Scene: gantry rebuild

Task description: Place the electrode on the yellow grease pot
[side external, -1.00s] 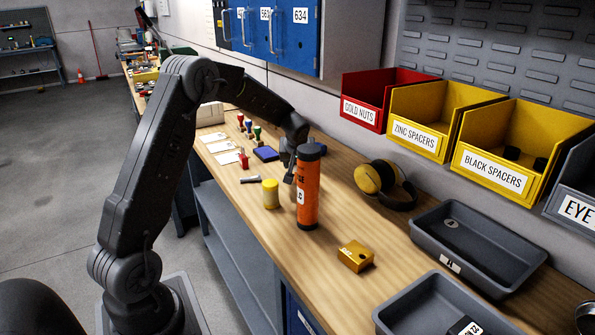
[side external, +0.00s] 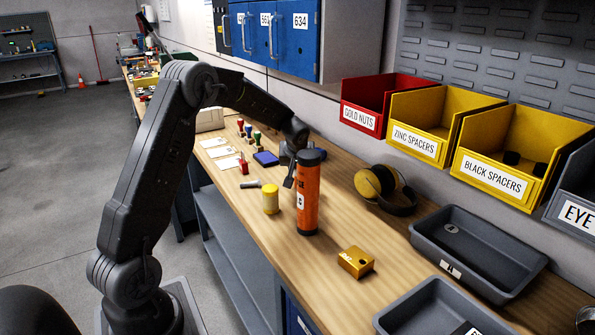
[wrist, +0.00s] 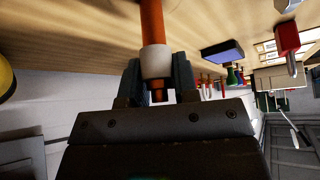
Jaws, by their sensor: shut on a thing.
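My gripper (side external: 289,182) is low over the bench, beside and partly behind an orange canister. In the wrist view, my gripper (wrist: 157,78) is shut on the electrode (wrist: 152,24), an orange-brown rod with a white collar and a small tip between the fingers. The rod's far end runs out of the wrist view. In the side view I cannot make out the electrode, which is hidden by the canister and fingers. The yellow grease pot (side external: 271,200) stands upright on the bench, left of the canister and apart from it.
The black-capped orange canister (side external: 308,195) stands close by my gripper. Yellow ear muffs (side external: 374,181), a gold block (side external: 355,262) and a grey tray (side external: 480,262) lie to the right. A blue pad (side external: 266,158) and several stamps are behind. Bare bench lies in front of the pot.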

